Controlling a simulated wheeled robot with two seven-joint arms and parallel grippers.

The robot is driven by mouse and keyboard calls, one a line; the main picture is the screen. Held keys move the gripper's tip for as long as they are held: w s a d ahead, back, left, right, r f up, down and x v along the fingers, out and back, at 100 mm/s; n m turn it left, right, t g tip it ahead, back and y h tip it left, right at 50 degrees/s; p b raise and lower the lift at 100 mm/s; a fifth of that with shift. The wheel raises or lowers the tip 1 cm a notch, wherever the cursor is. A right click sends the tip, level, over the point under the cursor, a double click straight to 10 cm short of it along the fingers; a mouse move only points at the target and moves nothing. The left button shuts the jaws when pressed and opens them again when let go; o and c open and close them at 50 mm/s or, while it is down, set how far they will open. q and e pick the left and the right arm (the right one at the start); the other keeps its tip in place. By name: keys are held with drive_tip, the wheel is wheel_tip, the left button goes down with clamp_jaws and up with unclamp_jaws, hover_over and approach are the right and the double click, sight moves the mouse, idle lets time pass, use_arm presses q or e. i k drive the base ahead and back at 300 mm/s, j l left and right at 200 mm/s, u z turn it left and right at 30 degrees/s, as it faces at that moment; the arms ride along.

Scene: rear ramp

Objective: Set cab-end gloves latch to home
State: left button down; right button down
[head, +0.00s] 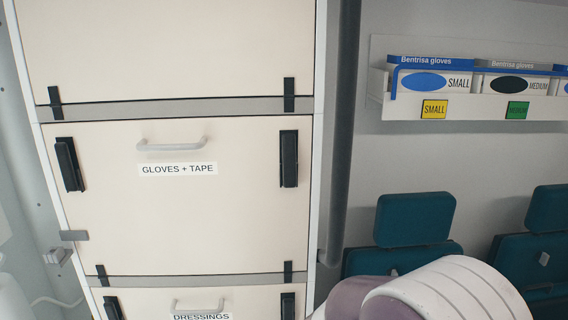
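The gloves and tape front (230,220) is a cream panel labelled "GLOVES + TAPE", with a pale handle (171,145) at its top. It looks closed. A black latch (69,165) is at its left edge and another black latch (289,158) at its right edge. Both levers run roughly upright along the panel sides. I cannot tell which one is the cab-end latch, nor whether either is fully seated. Neither of my grippers is in view; only part of my arm shows at the bottom right.
A "DRESSINGS" front (240,302) with black latches is below, and another cream front (170,45) above. A dark vertical pole (343,140) stands right of the cabinet. Glove boxes sit on a wall rack (470,108); teal seats (415,220) are below it.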

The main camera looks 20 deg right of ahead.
sight(289, 140)
drive_tip(key=i+z, duration=0.1)
drive_tip(key=z, duration=0.35)
drive_tip(key=j+z, duration=0.1)
drive_tip(key=z, duration=0.35)
drive_tip(key=i+j+z, duration=0.1)
drive_tip(key=z, duration=0.35)
drive_tip(key=j+z, duration=0.15)
drive_tip(key=z, duration=0.3)
drive_tip(key=i, duration=0.05)
